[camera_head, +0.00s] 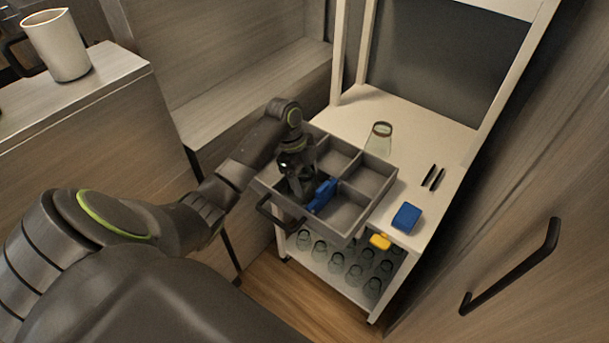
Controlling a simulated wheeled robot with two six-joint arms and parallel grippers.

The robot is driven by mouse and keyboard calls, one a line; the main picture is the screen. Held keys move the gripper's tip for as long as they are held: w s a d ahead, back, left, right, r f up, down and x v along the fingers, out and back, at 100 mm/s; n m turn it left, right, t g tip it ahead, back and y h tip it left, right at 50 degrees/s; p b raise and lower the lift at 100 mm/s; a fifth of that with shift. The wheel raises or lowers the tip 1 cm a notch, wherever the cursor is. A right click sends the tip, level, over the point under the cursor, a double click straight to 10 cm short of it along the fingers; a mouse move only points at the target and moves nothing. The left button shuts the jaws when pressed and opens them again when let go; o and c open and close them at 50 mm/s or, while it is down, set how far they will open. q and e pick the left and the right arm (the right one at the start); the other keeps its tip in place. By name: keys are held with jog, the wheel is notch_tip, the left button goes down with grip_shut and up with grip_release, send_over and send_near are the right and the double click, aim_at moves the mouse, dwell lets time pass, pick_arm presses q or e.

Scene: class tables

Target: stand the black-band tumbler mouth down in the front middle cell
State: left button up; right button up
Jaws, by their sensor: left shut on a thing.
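My left gripper (294,188) is over the left part of the grey divided crate (375,180), pointing down into a cell. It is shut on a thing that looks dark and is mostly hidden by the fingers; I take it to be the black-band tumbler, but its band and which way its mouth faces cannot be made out. Cells at the back and right of the crate look empty. A blue object (322,195) is beside the gripper at a divider. A clear tumbler with a brownish band at its top (380,140) stands behind the crate. My right gripper is out of view.
The crate sits on a pale cart (452,145), its black handle (272,214) toward the front left. Several glasses (337,262) stand on the shelf below.

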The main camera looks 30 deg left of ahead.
pick_arm(q)
jog(key=shift+f, duration=0.55)
dwell(0.4)
jog(key=o, duration=1.2)
jog(key=b+v, duration=0.1)
jog(key=v, duration=1.1)
jog(key=shift+b, duration=0.4)
jog(key=p+v, duration=0.4)
jog(key=v, duration=0.1)
jog(key=shift+r, duration=0.25)
